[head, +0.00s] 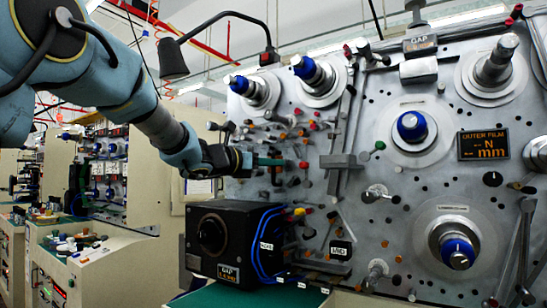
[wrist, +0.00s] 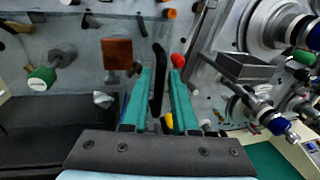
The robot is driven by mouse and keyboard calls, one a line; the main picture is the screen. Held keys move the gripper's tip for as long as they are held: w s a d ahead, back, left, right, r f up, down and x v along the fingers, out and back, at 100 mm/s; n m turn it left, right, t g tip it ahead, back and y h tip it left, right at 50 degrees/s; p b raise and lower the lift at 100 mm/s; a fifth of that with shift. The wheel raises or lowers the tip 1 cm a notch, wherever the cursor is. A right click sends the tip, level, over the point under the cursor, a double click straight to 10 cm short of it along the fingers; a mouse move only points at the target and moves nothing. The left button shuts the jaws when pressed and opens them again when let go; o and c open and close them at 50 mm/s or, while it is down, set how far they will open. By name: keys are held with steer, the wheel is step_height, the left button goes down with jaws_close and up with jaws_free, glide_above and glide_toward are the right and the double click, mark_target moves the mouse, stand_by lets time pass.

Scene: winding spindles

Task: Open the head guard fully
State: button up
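No part in view is clearly marked as the head guard, so I cannot tell which piece it is. My gripper (head: 272,161) reaches from the left in front of the grey machine panel (head: 385,190). In the wrist view its two teal fingers (wrist: 161,100) stand apart with a gap between them. A black curved bar (wrist: 157,75) shows in that gap; contact with it cannot be told. A red knob (wrist: 177,61) is just beyond the right fingertip. A grey metal block (wrist: 243,68) lies to the right; it also shows in the head view (head: 338,161).
A black box (head: 225,240) with blue cables stands below my gripper. Blue-capped spindles (head: 412,127) and small pegs crowd the panel. In the wrist view a brown square (wrist: 117,53) and a green knob (wrist: 41,78) are left of the fingers. A black lamp (head: 173,60) hangs above.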

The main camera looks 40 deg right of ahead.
steer(key=shift+d, duration=0.5)
jaws_close()
stand_by(1.2)
